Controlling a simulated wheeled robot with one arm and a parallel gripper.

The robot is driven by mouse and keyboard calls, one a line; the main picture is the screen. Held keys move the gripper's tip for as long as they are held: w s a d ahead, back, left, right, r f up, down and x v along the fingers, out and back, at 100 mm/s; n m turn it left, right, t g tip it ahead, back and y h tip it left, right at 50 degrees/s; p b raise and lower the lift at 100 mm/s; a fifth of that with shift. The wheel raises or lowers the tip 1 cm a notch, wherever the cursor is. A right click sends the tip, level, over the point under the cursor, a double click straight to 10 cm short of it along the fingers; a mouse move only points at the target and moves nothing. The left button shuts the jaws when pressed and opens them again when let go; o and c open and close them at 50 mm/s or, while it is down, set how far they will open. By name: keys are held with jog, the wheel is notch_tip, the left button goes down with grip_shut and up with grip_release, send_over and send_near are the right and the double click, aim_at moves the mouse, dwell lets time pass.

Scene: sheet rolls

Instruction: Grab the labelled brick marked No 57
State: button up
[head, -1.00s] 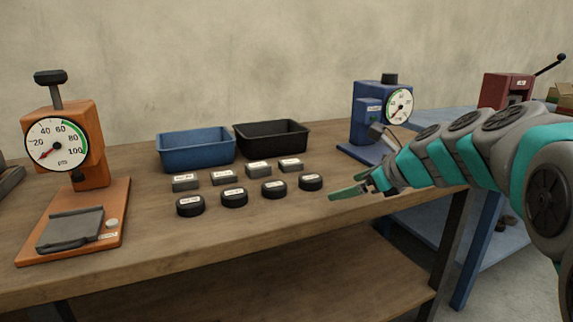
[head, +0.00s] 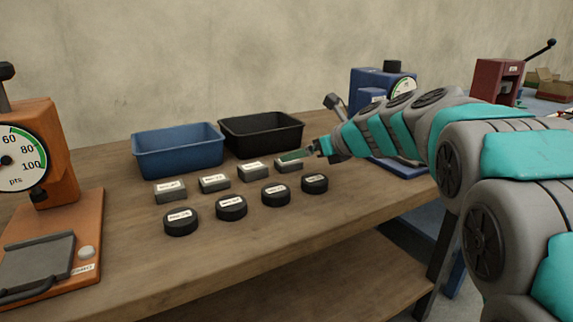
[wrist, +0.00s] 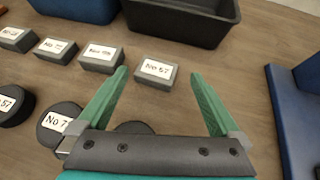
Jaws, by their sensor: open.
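A grey brick (wrist: 156,73) with a white label lies just ahead of my fingertips in the wrist view. Its label seems to read No 57, but the first digit is blurred. In the head view it is the rightmost brick (head: 289,166) of the back row, partly behind my green finger. My gripper (wrist: 159,74) is open and empty, its fingers spread to either side of the brick's near edge. It also shows in the head view (head: 293,156). Other grey bricks (wrist: 101,57) stand to the left in the same row.
A front row of black round pucks (head: 231,207) lies nearer; one (wrist: 14,107) ends in 57. A blue bin (head: 178,152) and a black bin (head: 262,134) stand behind. An orange gauge press (head: 60,150) is left, a blue one (head: 378,88) right.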

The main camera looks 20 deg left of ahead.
aim_at(288, 164)
jog(key=x, duration=0.5)
jog(key=shift+s+d+f, duration=0.1)
jog(key=shift+s+f, duration=0.2)
jog(key=shift+f, duration=0.1)
jog(key=shift+c, duration=0.2)
jog(key=c, duration=1.1)
